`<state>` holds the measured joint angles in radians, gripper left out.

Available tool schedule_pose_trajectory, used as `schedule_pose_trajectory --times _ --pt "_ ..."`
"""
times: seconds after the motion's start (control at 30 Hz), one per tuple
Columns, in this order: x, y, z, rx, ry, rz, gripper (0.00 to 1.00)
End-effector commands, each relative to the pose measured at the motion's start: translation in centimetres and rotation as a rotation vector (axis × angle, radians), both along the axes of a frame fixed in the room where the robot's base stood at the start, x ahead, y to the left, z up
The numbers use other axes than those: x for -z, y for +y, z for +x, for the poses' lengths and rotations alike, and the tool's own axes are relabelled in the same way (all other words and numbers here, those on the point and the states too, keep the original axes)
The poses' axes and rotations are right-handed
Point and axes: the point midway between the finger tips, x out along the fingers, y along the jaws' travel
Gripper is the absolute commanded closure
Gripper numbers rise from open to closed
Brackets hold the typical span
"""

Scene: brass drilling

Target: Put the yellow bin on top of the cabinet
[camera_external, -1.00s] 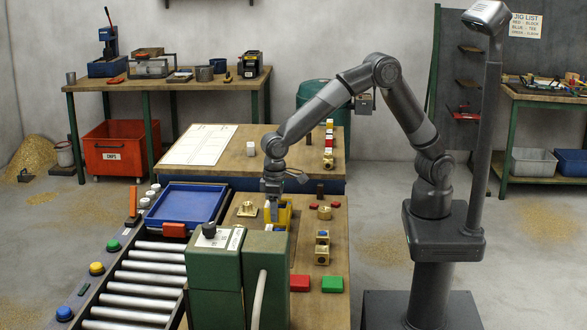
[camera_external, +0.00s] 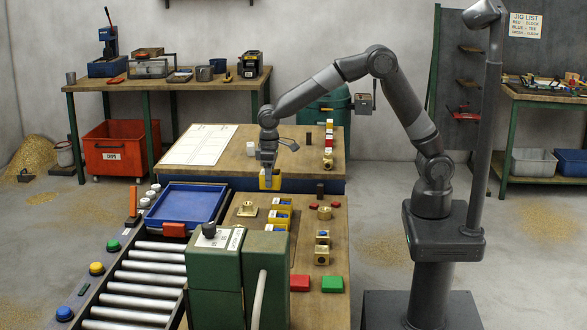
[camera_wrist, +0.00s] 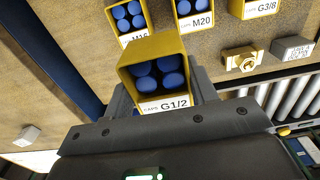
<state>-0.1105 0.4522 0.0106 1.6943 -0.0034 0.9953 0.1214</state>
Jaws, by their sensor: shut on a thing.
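My gripper (camera_external: 268,168) is shut on a yellow bin (camera_external: 276,182), held above the bench beside the cabinet's near edge. In the wrist view the held yellow bin (camera_wrist: 180,46) sits between my fingers, carries blue round caps and has a G1/2 label on its front. The cabinet (camera_external: 240,166) is low and blue, with a wooden top and a white sheet on it. My fingers partly hide the bin in the external view.
Other yellow bins (camera_external: 281,213) stand in a row on the bench; the wrist view shows the M20 bin (camera_wrist: 196,22) among them. A blue tray (camera_external: 187,204) lies left of the bench.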

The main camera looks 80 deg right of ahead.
Motion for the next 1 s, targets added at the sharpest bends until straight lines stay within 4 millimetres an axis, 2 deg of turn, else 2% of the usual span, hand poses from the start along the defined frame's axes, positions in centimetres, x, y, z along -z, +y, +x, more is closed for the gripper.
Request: schedule_pose_trajectory --times 0.03,0.27,0.47,0.77,1.0 --pt "-0.3 -2.5 0.3 0.010 -0.001 0.001 0.72" --pt "-1.4 -12.3 0.5 0.009 -0.002 0.002 0.72" --pt "-2.4 -20.8 -0.8 0.008 -0.001 0.002 0.72" --pt "-4.0 -33.0 -5.1 0.008 -0.002 0.000 0.72" --pt "-5.2 -41.8 -10.4 0.009 -0.003 -0.001 0.72"
